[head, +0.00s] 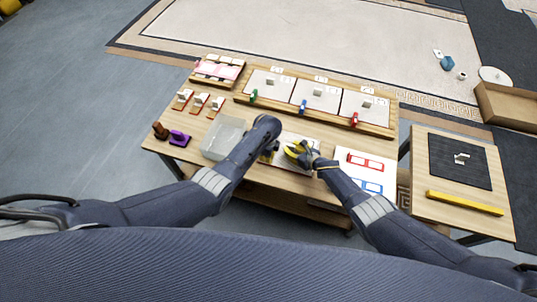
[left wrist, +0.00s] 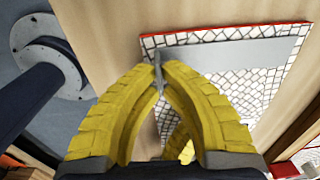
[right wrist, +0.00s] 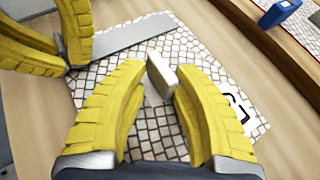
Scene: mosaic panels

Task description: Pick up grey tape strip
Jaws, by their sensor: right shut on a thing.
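The grey tape strip (left wrist: 235,52) lies across one edge of a white mosaic panel (left wrist: 283,68) with a red rim. It also shows in the right wrist view (right wrist: 125,38). My left gripper (left wrist: 159,66) has its fingertips close together at one end of the strip; a thin grey edge shows between them, and its grip is unclear. My right gripper (right wrist: 160,72) is shut on a small light grey block (right wrist: 163,78) over the same panel. In the head view, my right gripper (head: 299,150) shows yellow beside my left arm, which hides much of the panel.
A clear bin (head: 222,140) stands left of my left forearm. Behind is a rack of several panels (head: 318,97). A sheet with red and blue frames (head: 364,160) lies to the right. A side table holds a dark mat (head: 475,172) and a yellow bar (head: 464,203).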

